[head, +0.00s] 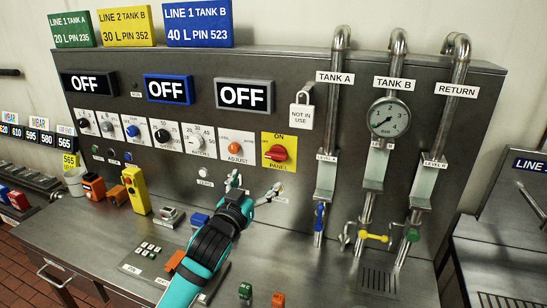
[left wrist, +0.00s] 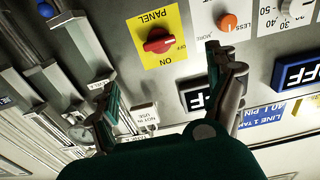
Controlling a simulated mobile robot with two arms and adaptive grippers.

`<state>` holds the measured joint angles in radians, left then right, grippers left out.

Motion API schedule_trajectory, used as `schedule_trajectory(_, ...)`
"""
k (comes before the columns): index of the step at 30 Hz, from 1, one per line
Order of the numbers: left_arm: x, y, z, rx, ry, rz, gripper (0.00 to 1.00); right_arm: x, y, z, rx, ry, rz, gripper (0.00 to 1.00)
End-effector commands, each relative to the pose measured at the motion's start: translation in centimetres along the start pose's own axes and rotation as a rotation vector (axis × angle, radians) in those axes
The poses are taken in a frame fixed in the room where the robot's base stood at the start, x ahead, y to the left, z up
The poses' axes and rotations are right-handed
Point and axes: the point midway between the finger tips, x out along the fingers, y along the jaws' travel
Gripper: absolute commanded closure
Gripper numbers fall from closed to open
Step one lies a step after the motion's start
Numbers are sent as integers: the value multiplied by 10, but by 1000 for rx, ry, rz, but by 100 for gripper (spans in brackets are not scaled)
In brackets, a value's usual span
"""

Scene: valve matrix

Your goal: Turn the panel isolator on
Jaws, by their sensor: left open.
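The panel isolator is a red rotary knob (head: 278,153) on a yellow plate marked ON above and PANEL below. Its handle lies roughly sideways, not up toward ON. In the left wrist view, which is upside down, the knob (left wrist: 158,40) is unobstructed, and its handle lies roughly level with the small OFF mark. My left gripper (head: 253,187) is open and empty, below and a little left of the plate in the head view. Its fingers (left wrist: 160,72) stand apart on either side of the knob in the wrist view, and none touches it. My right gripper is not in view.
Three displays, one of them black and grey-framed (head: 243,95), read OFF. An orange ADJUST knob (head: 234,147) sits left of the isolator. A NOT IN USE padlock tag (head: 301,115) hangs to its upper right. Pipes with coloured valves stand right, including a yellow valve handle (head: 373,237).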

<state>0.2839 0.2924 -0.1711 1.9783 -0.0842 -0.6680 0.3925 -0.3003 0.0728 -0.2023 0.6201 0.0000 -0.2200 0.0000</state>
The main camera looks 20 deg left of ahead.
Motion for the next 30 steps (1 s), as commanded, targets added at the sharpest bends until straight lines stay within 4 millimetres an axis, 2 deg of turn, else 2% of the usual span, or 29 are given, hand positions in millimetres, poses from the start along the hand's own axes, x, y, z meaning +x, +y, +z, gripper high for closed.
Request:
schedule_trajectory(3, 28, 0, -3, 1, -3, -2, 12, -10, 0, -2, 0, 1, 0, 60)
schedule_trajectory(15, 105, 1, -2, 0, -3, 0, 12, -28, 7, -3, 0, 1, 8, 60)
schedule_trajectory(22, 131, 0, 0, -1, -3, 0, 12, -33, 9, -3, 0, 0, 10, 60)
schedule_trajectory(30, 139, 1, 1, 0, -3, 1, 12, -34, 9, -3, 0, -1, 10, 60)
